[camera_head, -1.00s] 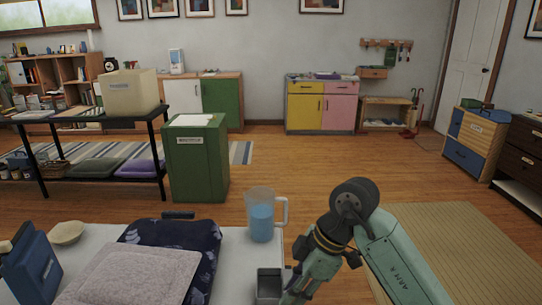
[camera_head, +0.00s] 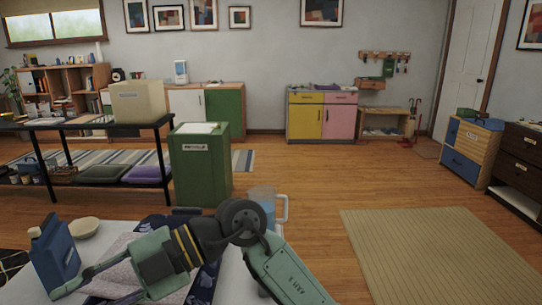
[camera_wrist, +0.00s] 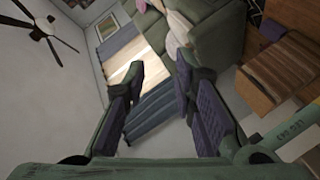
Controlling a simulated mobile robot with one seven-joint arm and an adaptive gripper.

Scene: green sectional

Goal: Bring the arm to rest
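My arm crosses the lower middle of the head view, bent at the elbow, and reaches left over the white table (camera_head: 232,262). My gripper (camera_head: 68,287) is at the lower left of that view, low beside a blue container (camera_head: 54,252); whether they touch I cannot tell. In the wrist view my gripper (camera_wrist: 160,70) shows two separated fingers with nothing between them. That view is tilted and looks across the room.
A clear jug (camera_head: 265,200) of blue liquid stands behind my elbow, partly hidden. A bowl (camera_head: 84,227) and dark patterned cloth (camera_head: 205,283) are on the table. A green cabinet (camera_head: 201,168) stands beyond. Floor with a mat (camera_head: 425,255) is open at right.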

